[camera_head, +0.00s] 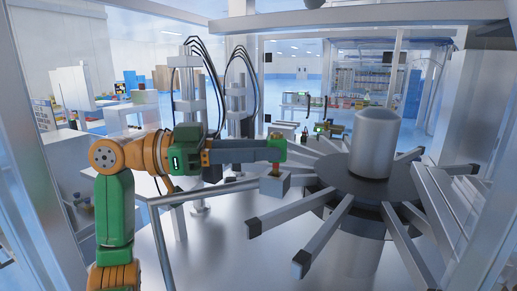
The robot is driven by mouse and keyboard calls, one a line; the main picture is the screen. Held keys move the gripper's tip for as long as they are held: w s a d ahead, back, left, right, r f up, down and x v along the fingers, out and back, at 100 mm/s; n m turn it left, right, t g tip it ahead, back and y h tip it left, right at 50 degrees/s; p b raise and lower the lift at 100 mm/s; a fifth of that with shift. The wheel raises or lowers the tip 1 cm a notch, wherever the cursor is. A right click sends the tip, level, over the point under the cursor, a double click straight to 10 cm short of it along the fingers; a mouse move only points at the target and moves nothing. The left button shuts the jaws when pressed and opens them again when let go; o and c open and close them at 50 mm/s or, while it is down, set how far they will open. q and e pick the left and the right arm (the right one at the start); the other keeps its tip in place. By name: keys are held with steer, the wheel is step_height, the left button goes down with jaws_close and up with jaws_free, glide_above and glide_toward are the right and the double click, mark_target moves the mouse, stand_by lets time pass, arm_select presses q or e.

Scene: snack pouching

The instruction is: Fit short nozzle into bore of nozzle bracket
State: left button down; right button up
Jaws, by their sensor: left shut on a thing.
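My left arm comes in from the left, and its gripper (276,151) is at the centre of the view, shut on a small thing. The thing, likely the short nozzle, is mostly hidden by the fingers; a small brownish bit (275,170) shows just below them. A grey block (274,187), which looks like the nozzle bracket, is directly below the gripper at the end of a metal bar. I cannot see its bore, or tell whether the held thing touches the block. My right gripper is out of view.
A rotary machine with a metal cylinder (376,143) and several radiating arms (290,213) stands close on the right. A metal bar (205,192) runs below my left arm. Posts with black cables (190,90) stand behind it. Frame posts enclose the sides.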

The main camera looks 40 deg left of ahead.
arm_select(q)
steer(key=shift+f+b, duration=1)
steer(key=shift+f, duration=0.1)
steer(key=c, duration=0.5)
jaws_free()
steer(key=shift+a, duration=0.1)
steer(key=b+v, duration=0.2)
steer(key=v, duration=0.5)
steer(key=shift+r, duration=0.1)
